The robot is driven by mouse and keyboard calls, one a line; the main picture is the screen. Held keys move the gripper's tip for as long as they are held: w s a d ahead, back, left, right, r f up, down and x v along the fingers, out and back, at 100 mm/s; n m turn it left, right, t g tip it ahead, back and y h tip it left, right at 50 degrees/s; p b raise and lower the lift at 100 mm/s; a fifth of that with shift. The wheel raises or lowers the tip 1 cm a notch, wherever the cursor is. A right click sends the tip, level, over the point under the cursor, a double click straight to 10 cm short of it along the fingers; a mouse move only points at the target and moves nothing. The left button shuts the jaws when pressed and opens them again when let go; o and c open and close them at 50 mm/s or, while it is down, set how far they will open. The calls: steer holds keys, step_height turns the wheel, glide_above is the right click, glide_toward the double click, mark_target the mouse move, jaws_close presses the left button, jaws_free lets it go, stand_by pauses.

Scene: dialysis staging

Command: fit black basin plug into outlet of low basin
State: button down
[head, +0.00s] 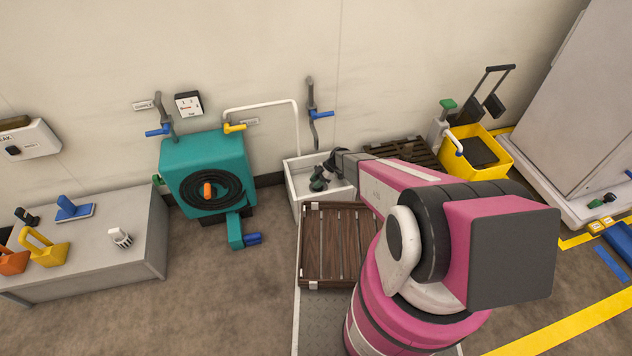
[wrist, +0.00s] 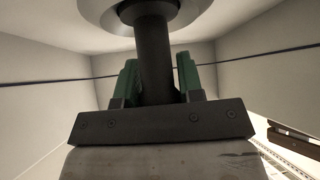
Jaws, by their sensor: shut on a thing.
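The low basin (head: 296,192) is an open white box against the wall. My gripper (head: 318,183) reaches down inside it; its green fingers show in the wrist view (wrist: 157,78). They are shut on the upright black stem of the basin plug (wrist: 154,52), one finger on each side. Beyond the fingertips, the plug's wider dark end overlaps a round pale-grey ring, the outlet (wrist: 196,14), at the top of the wrist view. I cannot tell how deep the plug sits in it. In the head view my gripper and arm hide the plug and outlet.
A slatted brown rack (head: 338,245) stands in front of the basin, and a dark pallet (head: 408,152) lies to its right. A teal hose-reel unit (head: 185,165) stands left. A blue-handled wall pipe (head: 311,95) is above. A yellow bucket (head: 488,172) stands further right.

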steer(key=shift+f, duration=0.15)
steer(key=c, duration=0.7)
jaws_free()
step_height(320, 180, up, 4)
steer(key=shift+s+r, duration=0.1)
steer(key=shift+r, duration=0.1)
steer(key=s+a+r, duration=0.4)
steer(key=s+a, duration=0.1)
steer(key=s+a+r, duration=0.2)
steer(key=s, duration=0.1)
steer(key=shift+s+a+r, duration=0.25)
steer(key=shift+a+r, duration=0.05)
steer(key=shift+a, duration=0.1)
steer(key=shift+d+r, duration=0.1)
